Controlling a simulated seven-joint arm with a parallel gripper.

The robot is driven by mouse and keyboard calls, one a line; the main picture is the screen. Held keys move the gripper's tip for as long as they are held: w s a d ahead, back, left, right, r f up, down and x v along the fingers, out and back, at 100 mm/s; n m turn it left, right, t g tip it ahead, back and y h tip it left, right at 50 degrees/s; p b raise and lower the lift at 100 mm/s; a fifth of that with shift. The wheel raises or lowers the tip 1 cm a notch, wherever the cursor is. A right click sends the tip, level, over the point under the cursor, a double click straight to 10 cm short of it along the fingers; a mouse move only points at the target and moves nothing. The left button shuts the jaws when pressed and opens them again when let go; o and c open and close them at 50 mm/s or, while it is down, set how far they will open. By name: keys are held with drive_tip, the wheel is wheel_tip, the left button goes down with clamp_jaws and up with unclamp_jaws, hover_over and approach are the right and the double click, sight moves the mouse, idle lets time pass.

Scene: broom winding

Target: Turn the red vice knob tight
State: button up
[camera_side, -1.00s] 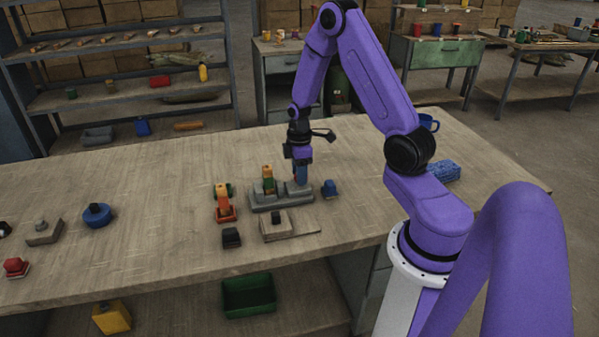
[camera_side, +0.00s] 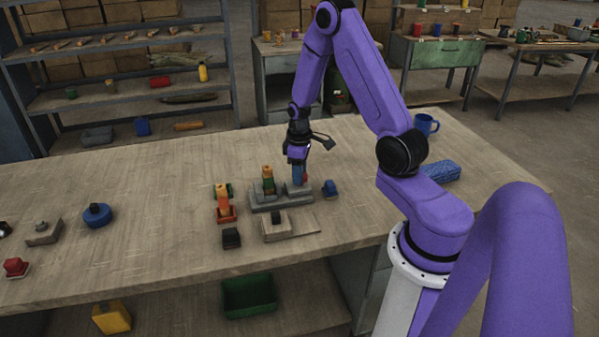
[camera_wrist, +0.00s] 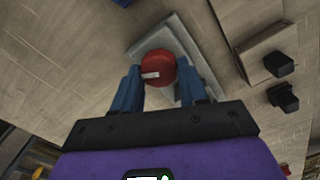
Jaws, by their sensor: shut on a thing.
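The red knob (camera_wrist: 158,68) is round with a pale mark on its top. It sits over a grey vice base (camera_wrist: 184,31) in the wrist view. My gripper (camera_wrist: 159,84) has one blue finger on each side of the knob and is shut on it. In the side view my gripper (camera_side: 298,178) points down at the right part of the grey vice (camera_side: 268,206). Only a sliver of red shows beside its fingers there. An orange and green post (camera_side: 268,181) stands on the left part of the vice.
An orange clamp-like piece (camera_side: 224,204) stands left of the vice and a small blue piece (camera_side: 330,188) right of it. A flat plate (camera_side: 300,226) and a dark block (camera_side: 231,238) lie in front. A blue mug (camera_side: 425,125) stands farther back.

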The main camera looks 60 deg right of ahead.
drive_tip(key=m, duration=0.3)
drive_tip(key=shift+m, duration=0.4)
drive_tip(key=m, duration=0.3)
drive_tip(key=shift+d+m, duration=0.15)
drive_tip(key=shift+m, duration=0.15)
drive_tip(key=m, duration=0.3)
drive_tip(key=shift+m, duration=0.3)
drive_tip(key=shift+d+m, duration=0.1)
drive_tip(key=shift+m, duration=1.7)
drive_tip(key=o, duration=1.1)
drive_tip(key=shift+c, duration=0.2)
drive_tip(key=shift+r, duration=0.15)
